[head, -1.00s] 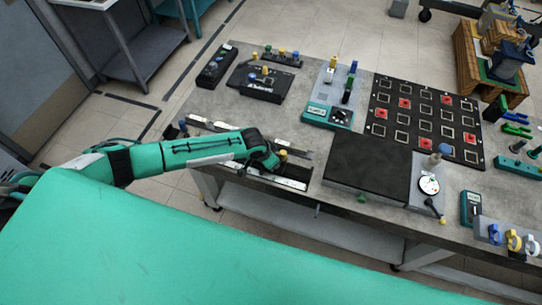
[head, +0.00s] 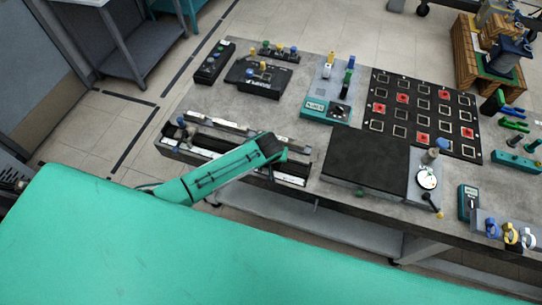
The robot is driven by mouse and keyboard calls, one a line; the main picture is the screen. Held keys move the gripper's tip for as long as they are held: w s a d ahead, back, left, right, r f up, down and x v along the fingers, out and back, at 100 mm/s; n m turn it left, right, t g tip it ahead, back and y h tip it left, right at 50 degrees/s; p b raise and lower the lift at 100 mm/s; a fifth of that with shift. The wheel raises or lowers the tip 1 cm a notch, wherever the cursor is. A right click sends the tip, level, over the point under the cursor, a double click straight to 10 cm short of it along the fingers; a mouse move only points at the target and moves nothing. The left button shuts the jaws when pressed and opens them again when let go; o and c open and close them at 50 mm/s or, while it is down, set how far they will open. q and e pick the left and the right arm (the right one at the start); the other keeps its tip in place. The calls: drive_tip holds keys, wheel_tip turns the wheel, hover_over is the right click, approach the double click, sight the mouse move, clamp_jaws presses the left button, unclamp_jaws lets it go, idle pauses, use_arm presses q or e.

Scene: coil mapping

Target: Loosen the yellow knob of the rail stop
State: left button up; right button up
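The long dark rail (head: 215,139) with white scale strips lies along the near left edge of the grey bench. The rail stop and its yellow knob do not show; my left gripper and wrist cover that part of the rail. My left gripper (head: 272,152) is over the right half of the rail, pointing down and to the right. Its fingers are dark and small here, so I cannot tell whether they are open, shut or touching the knob. My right gripper is out of view.
A blue-topped post (head: 182,122) stands at the rail's left end. A black slab (head: 365,160) lies right of the gripper. Black boxes with knobs (head: 255,80) and a teal meter unit (head: 327,109) stand behind. Bare bench shows between the rail and these boxes.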

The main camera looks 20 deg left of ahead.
use_arm(q)
drive_tip(key=shift+w, duration=0.1)
idle(0.4)
drive_tip(key=o, duration=1)
drive_tip(key=shift+r, duration=0.1)
drive_tip(key=shift+b+v, duration=1.85)
drive_tip(key=shift+v, duration=5)
drive_tip(key=shift+d, duration=0.15)
